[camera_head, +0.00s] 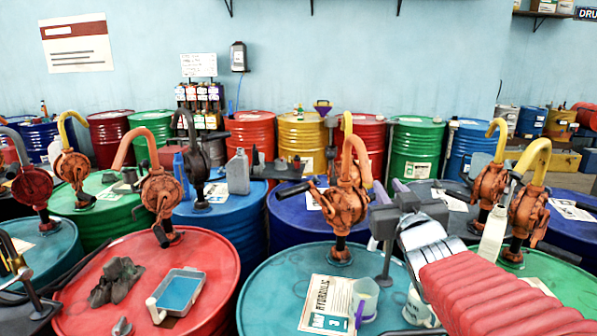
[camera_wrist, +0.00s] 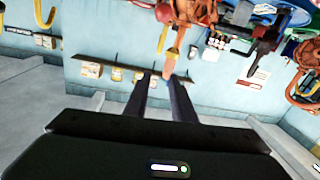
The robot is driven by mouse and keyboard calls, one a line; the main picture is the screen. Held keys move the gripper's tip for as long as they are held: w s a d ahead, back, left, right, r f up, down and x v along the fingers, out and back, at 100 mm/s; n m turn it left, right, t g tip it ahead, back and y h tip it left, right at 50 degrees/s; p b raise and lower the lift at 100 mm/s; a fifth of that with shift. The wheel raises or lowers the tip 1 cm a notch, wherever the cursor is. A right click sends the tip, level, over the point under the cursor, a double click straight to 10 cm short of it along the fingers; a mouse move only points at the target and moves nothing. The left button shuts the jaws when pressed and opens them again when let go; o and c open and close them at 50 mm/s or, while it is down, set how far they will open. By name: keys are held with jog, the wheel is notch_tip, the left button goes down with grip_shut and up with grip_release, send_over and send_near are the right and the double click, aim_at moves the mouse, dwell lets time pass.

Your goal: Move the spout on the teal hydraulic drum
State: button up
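The teal hydraulic drum (camera_head: 262,290) stands at the front centre of the head view, with a labelled sheet (camera_head: 328,302) on its lid. A rusty orange hand pump (camera_head: 342,205) rises from it, and its curved orange spout (camera_head: 362,165) ends close to my gripper. My gripper (camera_head: 375,216) reaches in from the right above the drum, its fingers apart and nothing seen between them. In the wrist view the two dark fingers of my gripper (camera_wrist: 160,78) are apart. An orange spout (camera_wrist: 172,50) shows just beyond the fingertips; contact cannot be told.
A measuring cup (camera_head: 365,298) and a white container (camera_head: 418,306) stand on the teal lid. A red drum (camera_head: 215,262) with a blue tray (camera_head: 180,292) is to the left. Pumps with yellow spouts (camera_head: 533,160) stand at right, near my arm. Several drums crowd behind.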

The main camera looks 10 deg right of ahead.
jog(key=shift+m+g+h, duration=0.3)
jog(key=shift+h, duration=0.4)
jog(key=d, duration=0.6)
jog(key=shift+s+d+f, duration=0.1)
jog(key=shift+s+f, duration=0.25)
jog(key=shift+s, duration=0.05)
jog(key=c, duration=0.4)
jog(key=d, duration=0.2)
jog(key=d+r+m, duration=0.1)
jog(key=shift+s+d, duration=0.1)
jog(key=shift+d, duration=0.25)
grip_shut()
jog(key=shift+w+a+r+m+t+y, duration=0.25)
jog(key=shift+m+y, duration=0.8)
jog(key=shift+m, duration=1.1)
jog(key=shift+a+r+m+t+y, duration=0.1)
jog(key=shift+a+r+m+y, duration=0.25)
jog(key=shift+m+y, duration=1.3)
jog(key=shift+w+a+r+m+t+y, duration=0.15)
jog(key=shift+a+r+m+y, duration=0.25)
jog(key=shift+m, duration=2.3)
jog(key=shift+f, duration=0.15)
